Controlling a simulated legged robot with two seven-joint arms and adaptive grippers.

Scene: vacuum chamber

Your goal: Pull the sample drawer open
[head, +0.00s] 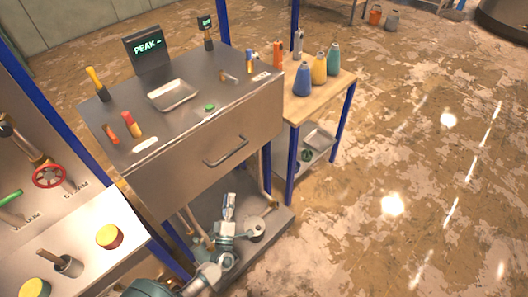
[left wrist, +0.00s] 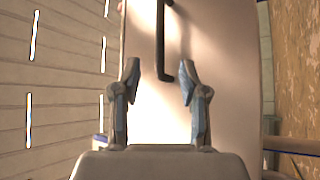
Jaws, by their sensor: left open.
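The sample drawer's grey metal front (head: 190,172) faces me below the steel worktop in the head view. Its dark bar handle (head: 227,152) is on the front. In the left wrist view the drawer front (left wrist: 225,60) is pale and the handle (left wrist: 160,45) runs upright from the top edge. My left gripper (head: 229,205) is below the handle in the head view. In the left wrist view its fingers (left wrist: 158,85) are apart, with the handle's lower end between and just beyond the tips. Nothing is held. My right gripper is not in view.
The worktop holds a metal tray (head: 173,94), a screen reading PEAK (head: 147,50) and several small tools. A wooden side table (head: 312,100) with bottles stands to the right. A panel with a red valve wheel (head: 49,176) is at left. The floor at right is clear.

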